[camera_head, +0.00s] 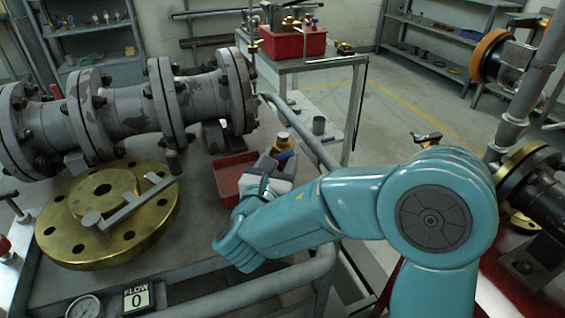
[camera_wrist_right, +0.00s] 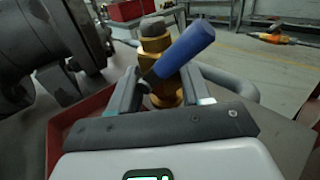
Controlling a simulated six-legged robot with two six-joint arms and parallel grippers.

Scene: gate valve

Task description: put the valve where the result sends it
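The valve has a brass body (camera_wrist_right: 157,45) with a dark top and a blue handle (camera_wrist_right: 184,46). In the head view its brass top (camera_head: 282,138) and blue handle (camera_head: 285,155) show beyond my right gripper (camera_head: 268,170). In the right wrist view the valve stands between the two fingers of my right gripper (camera_wrist_right: 162,92), which look closed on its lower body. It appears held above the bench, beside the red tray (camera_head: 227,178). My left gripper is out of view.
A large grey flanged pipe (camera_head: 130,108) runs along the back of the bench. A brass flange disc (camera_head: 75,245) with a grey T-shaped tool lies at left. A gauge (camera_head: 83,308) is in front. A farther table (camera_head: 330,62) carries a red bin (camera_head: 292,42) with fittings.

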